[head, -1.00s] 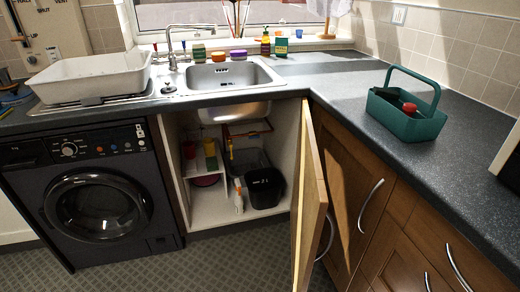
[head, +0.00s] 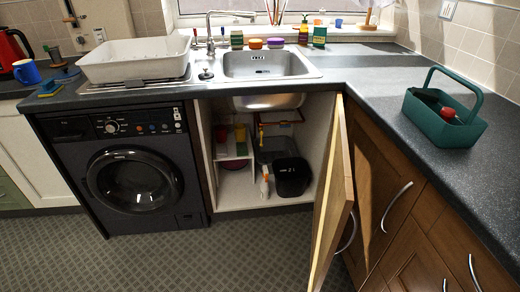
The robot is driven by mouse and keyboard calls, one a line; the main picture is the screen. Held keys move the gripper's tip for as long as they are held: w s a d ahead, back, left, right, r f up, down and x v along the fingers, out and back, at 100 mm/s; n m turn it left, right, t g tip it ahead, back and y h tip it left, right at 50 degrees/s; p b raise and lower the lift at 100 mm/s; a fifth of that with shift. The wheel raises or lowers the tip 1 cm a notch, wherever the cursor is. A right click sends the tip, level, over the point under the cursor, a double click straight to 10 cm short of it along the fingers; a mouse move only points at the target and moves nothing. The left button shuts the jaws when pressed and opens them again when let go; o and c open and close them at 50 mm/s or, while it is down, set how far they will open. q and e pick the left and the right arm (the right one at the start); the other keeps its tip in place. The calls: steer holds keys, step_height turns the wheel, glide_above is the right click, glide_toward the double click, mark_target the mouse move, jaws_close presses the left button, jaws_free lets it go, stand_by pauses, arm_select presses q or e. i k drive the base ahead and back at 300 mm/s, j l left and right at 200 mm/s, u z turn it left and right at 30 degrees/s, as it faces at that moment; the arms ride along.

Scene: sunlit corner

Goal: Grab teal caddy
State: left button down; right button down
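The teal caddy (head: 436,129) stands upright on the dark worktop at the right, with its arched handle raised over it. A red-topped item (head: 447,114) and something dark sit inside it; the rest of its contents is hidden by its walls. Neither of my grippers shows in the head view.
An open cupboard door (head: 336,190) juts out below the worktop (head: 365,84) corner. Inside the cupboard are a black bin (head: 292,177) and a spray bottle (head: 264,187). A sink (head: 268,65), a white basin (head: 135,62) and a washing machine (head: 128,175) are to the left. The floor in front is clear.

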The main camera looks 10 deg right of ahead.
mark_target(425, 115)
steer(key=z, duration=1.4)
